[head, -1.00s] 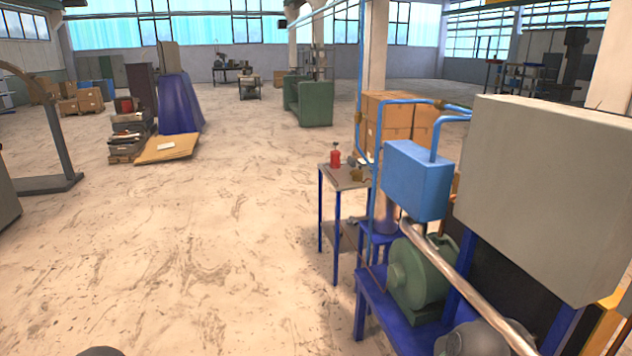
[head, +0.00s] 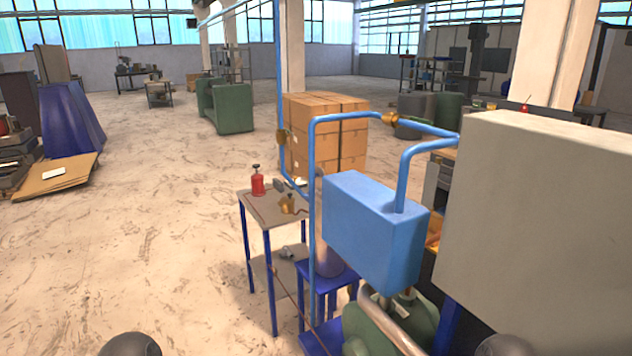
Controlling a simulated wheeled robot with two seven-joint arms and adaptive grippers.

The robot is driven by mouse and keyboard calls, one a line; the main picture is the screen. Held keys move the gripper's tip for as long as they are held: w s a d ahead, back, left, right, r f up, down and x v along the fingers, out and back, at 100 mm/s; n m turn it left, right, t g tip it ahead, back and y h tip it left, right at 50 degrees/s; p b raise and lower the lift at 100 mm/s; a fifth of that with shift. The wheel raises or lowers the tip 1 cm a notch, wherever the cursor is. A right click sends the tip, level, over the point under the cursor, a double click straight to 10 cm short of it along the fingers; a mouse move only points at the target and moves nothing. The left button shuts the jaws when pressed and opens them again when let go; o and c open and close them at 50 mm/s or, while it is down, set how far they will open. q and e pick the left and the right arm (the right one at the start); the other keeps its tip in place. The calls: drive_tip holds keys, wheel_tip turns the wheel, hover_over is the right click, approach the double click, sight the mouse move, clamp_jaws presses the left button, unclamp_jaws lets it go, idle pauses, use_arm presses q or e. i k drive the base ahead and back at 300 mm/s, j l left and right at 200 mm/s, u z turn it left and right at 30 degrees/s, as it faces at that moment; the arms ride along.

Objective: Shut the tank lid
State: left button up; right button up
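I cannot make out a tank lid for certain. A green rounded body (head: 418,318), perhaps a pump or tank, sits low on a blue frame, partly hidden by a metal pipe (head: 385,325) and cut off by the bottom edge. A blue box (head: 370,228) with blue pipes stands above it. A large grey box (head: 545,225) fills the right side. Neither gripper is in view. Only dark rounded parts, likely of my own arms, show at the bottom edge.
A small table (head: 268,208) with a red bottle (head: 257,182) stands left of the blue box. Stacked cardboard boxes (head: 340,145) are behind it. A cardboard sheet (head: 55,178) lies at far left. The floor (head: 150,250) on the left is open.

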sight(319, 172)
drive_tip(key=i+z, duration=0.1)
drive_tip(key=z, duration=0.25)
drive_tip(key=j+z, duration=0.15)
drive_tip(key=z, duration=0.2)
drive_tip(key=i+j+z, duration=0.1)
drive_tip(key=z, duration=0.2)
drive_tip(key=i+j+z, duration=0.3)
drive_tip(key=j, duration=0.5)
drive_tip(key=j+z, duration=0.3)
drive_tip(key=j, duration=0.45)
drive_tip(key=j+z, duration=0.3)
drive_tip(key=j, duration=0.6)
drive_tip(key=i, duration=0.1)
